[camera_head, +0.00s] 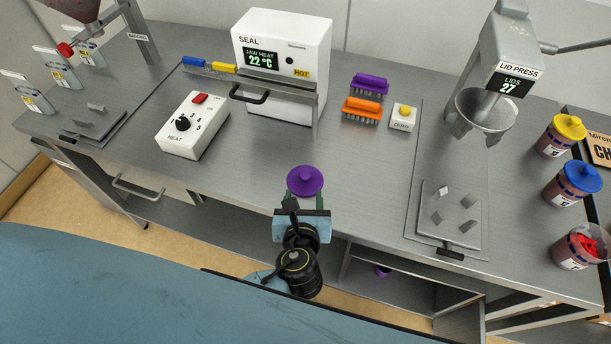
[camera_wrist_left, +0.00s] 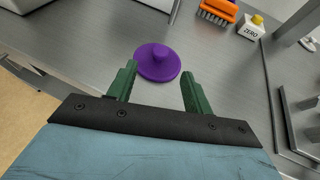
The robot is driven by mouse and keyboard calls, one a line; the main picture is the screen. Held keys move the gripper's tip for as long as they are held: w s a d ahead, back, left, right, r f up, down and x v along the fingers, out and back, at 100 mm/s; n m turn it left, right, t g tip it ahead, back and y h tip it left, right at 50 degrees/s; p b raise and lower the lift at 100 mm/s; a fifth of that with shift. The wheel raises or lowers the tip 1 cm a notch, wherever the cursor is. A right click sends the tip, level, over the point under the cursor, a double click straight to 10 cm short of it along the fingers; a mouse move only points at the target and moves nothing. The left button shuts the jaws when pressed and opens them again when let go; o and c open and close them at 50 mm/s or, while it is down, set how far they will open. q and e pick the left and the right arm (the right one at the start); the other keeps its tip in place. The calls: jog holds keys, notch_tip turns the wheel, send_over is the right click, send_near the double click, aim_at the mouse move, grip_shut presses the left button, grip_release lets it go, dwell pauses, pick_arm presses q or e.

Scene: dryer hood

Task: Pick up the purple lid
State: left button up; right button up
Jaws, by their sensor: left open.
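The purple lid (camera_head: 305,180) is a round disc with a central knob, lying flat on the grey metal worktop near its front edge. It also shows in the left wrist view (camera_wrist_left: 157,63), just beyond and partly between the fingertips. My left gripper (camera_head: 304,199) is open and empty at the near side of the lid. In the left wrist view its two green fingers (camera_wrist_left: 158,80) stand apart, one towards each side of the lid. I cannot tell whether they touch it. My right gripper is not in view.
Behind the lid stand the white sealer (camera_head: 282,50), a heat control box (camera_head: 193,125), and purple (camera_head: 370,83) and orange (camera_head: 362,108) brushes. The lid press (camera_head: 490,105) and several jars (camera_head: 572,180) are at the right. A purple item (camera_head: 382,271) lies below the worktop.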

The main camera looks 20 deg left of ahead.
aim_at(305, 177)
pick_arm(q)
jog(key=x, duration=0.9)
jog(key=shift+s+f, duration=0.1)
jog(key=shift+c, duration=0.4)
jog(key=c, duration=1)
